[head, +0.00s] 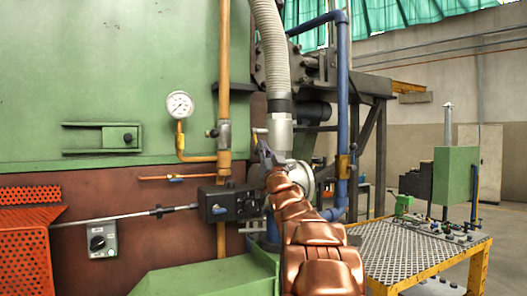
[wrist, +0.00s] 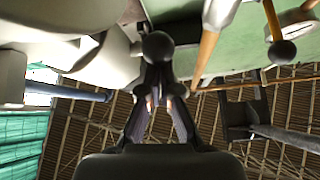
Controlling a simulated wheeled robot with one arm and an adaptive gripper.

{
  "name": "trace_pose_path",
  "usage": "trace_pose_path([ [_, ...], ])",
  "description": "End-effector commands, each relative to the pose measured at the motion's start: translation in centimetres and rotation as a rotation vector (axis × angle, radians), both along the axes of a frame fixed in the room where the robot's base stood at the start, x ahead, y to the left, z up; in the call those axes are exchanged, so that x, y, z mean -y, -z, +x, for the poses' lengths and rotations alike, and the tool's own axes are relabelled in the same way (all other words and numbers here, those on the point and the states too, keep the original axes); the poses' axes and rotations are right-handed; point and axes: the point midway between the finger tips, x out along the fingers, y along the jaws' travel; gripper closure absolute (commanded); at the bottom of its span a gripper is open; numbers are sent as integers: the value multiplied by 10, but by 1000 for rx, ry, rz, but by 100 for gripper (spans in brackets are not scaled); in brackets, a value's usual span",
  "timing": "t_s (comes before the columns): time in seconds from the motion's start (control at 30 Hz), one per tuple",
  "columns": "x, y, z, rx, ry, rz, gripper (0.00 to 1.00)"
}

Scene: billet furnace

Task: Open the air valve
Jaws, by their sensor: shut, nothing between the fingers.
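A thick grey air pipe (head: 280,132) comes down in front of the furnace in the head view. A short lever (head: 259,130) sticks out to its left; I take it to be the air valve's handle. My gripper (head: 264,146) is shut and empty just below this lever, close to the pipe. In the wrist view, a dark round knob (wrist: 158,46) is right at the tips of my gripper (wrist: 157,72). Whether the tips touch the knob, I cannot tell. My copper-coloured arm hides the pipe's lower part in the head view.
A yellow pipe (head: 225,60) with its own knobbed valve (head: 212,133) runs left of the grey pipe. A black box (head: 228,203) sits below. A blue pipe (head: 343,90) stands at the right. A yellow-edged metal table (head: 400,262) is at the lower right.

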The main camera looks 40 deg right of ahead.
Motion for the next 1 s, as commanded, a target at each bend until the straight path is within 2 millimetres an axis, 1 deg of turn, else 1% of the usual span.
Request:
trace_pose_path([
  [0.33,0,1,1,-3,0,1,100],
  [0.43,0,-2,0,-2,0,2,100],
  [0.57,0,-14,-4,0,0,1,100],
  [0.77,-2,-40,-12,0,-4,1,100],
  [0.8,-2,-37,-14,-1,-4,1,100],
  [0.87,-4,-25,-18,-3,-3,3,100],
  [1.0,-10,-12,-27,-3,-6,4,100],
])
